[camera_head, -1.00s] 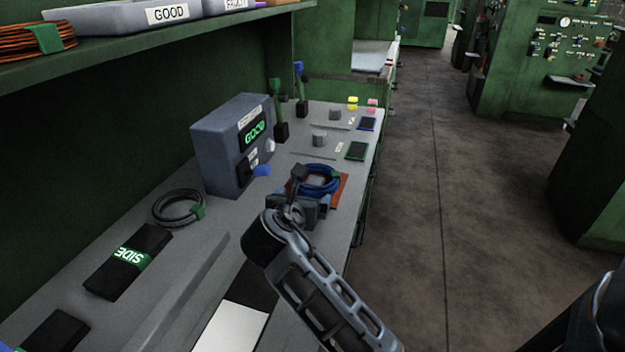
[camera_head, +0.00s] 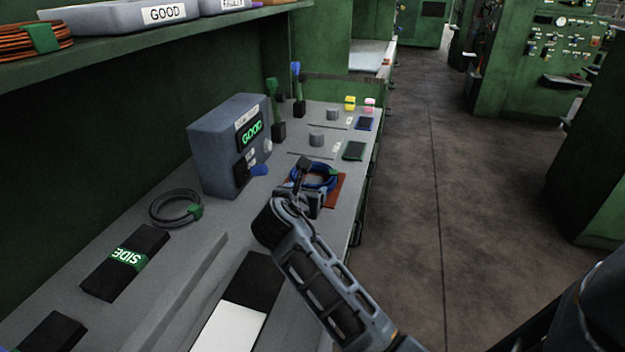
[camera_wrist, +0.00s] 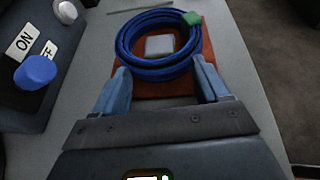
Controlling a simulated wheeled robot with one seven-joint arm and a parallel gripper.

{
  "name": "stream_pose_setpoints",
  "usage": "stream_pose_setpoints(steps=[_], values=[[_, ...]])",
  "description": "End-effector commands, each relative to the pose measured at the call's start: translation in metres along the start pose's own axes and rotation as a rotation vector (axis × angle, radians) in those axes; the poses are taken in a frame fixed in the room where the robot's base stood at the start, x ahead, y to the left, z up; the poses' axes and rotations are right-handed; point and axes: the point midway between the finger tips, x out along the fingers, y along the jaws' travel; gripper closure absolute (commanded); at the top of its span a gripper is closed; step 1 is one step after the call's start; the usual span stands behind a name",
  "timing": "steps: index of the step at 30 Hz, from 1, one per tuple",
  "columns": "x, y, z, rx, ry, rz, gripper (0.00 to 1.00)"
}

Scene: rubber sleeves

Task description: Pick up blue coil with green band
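The blue coil (camera_wrist: 128,37) lies on an orange-red mat (camera_wrist: 207,52) on the workbench, around a small grey block (camera_wrist: 160,45). Its green band (camera_wrist: 192,18) is at its far right in the wrist view. In the head view the coil (camera_head: 328,181) is partly hidden behind my gripper (camera_head: 312,192). In the wrist view my gripper (camera_wrist: 165,90) is open, its two fingers spread wide at the coil's near left and near right. Nothing shows between the fingertips except mat and the coil's near edge. I cannot tell whether the fingers touch the coil.
A grey tester box (camera_head: 225,150) reading GOOD, with a blue knob (camera_wrist: 35,72), stands left of the coil. A black coil with green band (camera_head: 175,208) lies nearer on the bench. Small blocks and pads lie beyond. The bench edge is close on the right.

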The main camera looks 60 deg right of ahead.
Motion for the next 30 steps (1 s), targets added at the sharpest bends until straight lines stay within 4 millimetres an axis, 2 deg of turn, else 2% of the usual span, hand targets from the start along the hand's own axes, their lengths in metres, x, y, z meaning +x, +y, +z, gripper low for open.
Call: stream_pose_setpoints(steps=[2, 20, 30], values=[[0.0006, -0.0007, -0.0008, 0.0, 0.002, -0.002, 0.42], [0.001, -0.0009, -0.0011, 0.0, 0.002, -0.002, 1.0], [0.0008, -0.0005, 0.0011, 0.001, -0.002, -0.001, 1.0]])
